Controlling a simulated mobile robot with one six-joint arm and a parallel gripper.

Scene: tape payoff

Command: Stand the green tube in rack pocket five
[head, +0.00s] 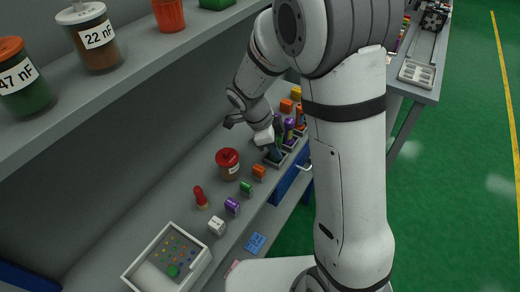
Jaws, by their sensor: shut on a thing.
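My gripper (272,142) is at the rack, seen small and partly from behind, with its jaws pointing down. It is shut on the green tube (277,152), which shows as a dark green piece just below the jaws, at the near end of the rack (272,163). I cannot tell whether the tube's foot is inside a pocket or above it. Purple (289,126) and orange (300,118) tubes stand in the rack pockets beyond. My arm hides the rack's right side, and pocket numbers are not readable.
A red-lidded jar (228,163) stands left of the rack. Orange (258,171), green (246,188), purple (232,206) and white (216,226) blocks line the bench front. A red peg (200,198) and white tray (139,272) are nearer. A shelf (130,82) with jars overhangs the left.

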